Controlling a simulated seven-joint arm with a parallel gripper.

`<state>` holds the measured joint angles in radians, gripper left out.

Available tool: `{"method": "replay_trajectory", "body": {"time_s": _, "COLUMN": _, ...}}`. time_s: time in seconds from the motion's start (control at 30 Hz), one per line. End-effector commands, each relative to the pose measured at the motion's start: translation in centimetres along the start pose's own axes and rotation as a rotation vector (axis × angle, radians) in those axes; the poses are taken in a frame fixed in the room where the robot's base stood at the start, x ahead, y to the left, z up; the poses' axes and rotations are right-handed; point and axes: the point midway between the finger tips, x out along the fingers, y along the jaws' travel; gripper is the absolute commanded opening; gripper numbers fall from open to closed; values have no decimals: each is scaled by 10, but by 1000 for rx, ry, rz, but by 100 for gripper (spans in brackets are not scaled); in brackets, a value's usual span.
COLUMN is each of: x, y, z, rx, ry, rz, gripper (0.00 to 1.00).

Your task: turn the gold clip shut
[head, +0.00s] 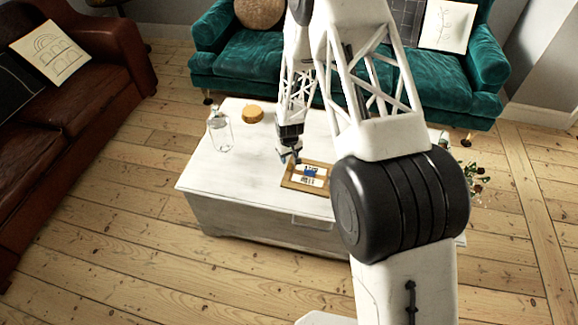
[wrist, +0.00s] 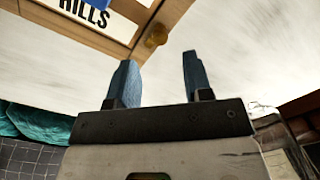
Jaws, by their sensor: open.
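The gold clip (wrist: 156,35) is a small rounded piece at the edge of a wooden frame (wrist: 82,33) in the wrist view. The frame holds a white print with dark lettering and a blue patch, and it lies on the white table in the head view (head: 286,183). The clip is too small to make out in the head view. My gripper (wrist: 156,62) is open and empty, its two blue-grey fingers apart. The clip shows just past the fingertips, between them in the picture, and no contact is visible. My gripper (head: 289,157) is above the frame's upper left corner in the head view.
The white table (head: 235,180) also bears a clear glass bottle (head: 220,132) and a round orange-brown object (head: 252,113) left of the frame. A teal sofa (head: 285,68) stands behind and a brown sofa (head: 75,75) at left. The tabletop between bottle and frame is clear.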

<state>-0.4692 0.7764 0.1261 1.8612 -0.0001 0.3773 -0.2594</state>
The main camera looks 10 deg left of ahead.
Motion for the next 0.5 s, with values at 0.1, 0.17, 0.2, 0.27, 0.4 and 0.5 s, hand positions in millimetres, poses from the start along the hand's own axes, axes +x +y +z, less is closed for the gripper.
{"method": "replay_trajectory", "body": {"time_s": 0.1, "x": 12, "y": 0, "z": 1, "rx": 0, "ry": -2, "rz": 0, "gripper": 46}}
{"method": "replay_trajectory", "body": {"time_s": 0.17, "x": 18, "y": 0, "z": 0, "rx": 0, "ry": -2, "rz": 0, "gripper": 46}}
{"method": "replay_trajectory", "body": {"time_s": 0.2, "x": 22, "y": 0, "z": 1, "rx": 0, "ry": -2, "rz": -1, "gripper": 46}}
{"method": "replay_trajectory", "body": {"time_s": 0.27, "x": 28, "y": 0, "z": 1, "rx": 0, "ry": -2, "rz": -1, "gripper": 46}}
{"method": "replay_trajectory", "body": {"time_s": 0.4, "x": 41, "y": 0, "z": 0, "rx": 0, "ry": -1, "rz": 0, "gripper": 46}}
{"method": "replay_trajectory", "body": {"time_s": 0.5, "x": 49, "y": 0, "z": 0, "rx": 0, "ry": -1, "rz": 0, "gripper": 46}}
